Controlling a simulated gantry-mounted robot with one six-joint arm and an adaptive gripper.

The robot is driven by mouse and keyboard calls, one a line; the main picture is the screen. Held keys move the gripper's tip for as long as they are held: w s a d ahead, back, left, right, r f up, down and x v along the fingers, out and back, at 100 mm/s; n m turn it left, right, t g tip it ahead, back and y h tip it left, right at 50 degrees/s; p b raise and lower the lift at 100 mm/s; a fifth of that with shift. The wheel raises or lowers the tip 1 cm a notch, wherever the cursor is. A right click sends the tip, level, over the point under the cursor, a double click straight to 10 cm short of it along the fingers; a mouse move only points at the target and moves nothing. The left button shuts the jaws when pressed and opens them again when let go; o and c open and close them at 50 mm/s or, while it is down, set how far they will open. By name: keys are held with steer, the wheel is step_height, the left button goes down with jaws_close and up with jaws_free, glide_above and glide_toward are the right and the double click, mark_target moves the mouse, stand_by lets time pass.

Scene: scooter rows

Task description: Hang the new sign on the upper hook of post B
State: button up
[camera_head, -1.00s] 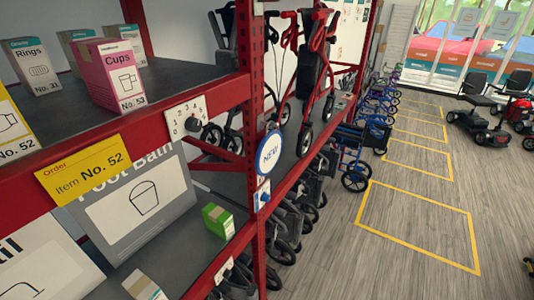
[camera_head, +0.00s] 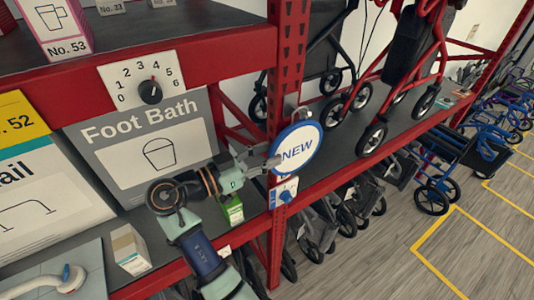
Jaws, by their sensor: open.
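The new sign (camera_head: 299,148) is a round white disc with a blue rim and the word "NEW". It is at the front of a red upright post (camera_head: 289,60), just below a small grey hook (camera_head: 300,113), and seems to hang there. I cannot tell exactly how it joins the hook. No post letter is readable. My gripper (camera_head: 267,164) is open at the sign's lower left edge, with its fingertips close to the rim. I cannot tell whether they touch it.
A panel with a blue knob (camera_head: 285,192) is just below the sign. A numbered dial (camera_head: 150,91) is on the red beam at left. A Foot Bath box (camera_head: 110,150), a small green box (camera_head: 233,210) and a small carton (camera_head: 130,248) stand on the lower shelf. Red walkers (camera_head: 410,60) stand right of the post.

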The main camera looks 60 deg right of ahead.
mark_target(297, 143)
steer(key=p+x, duration=0.1)
steer(key=x, duration=0.5)
steer(key=shift+s+d+p, duration=0.1)
steer(key=shift+d+p, duration=0.2)
jaws_close()
steer(key=shift+r, duration=0.15)
stand_by(0.4)
steer(key=shift+r, duration=0.25)
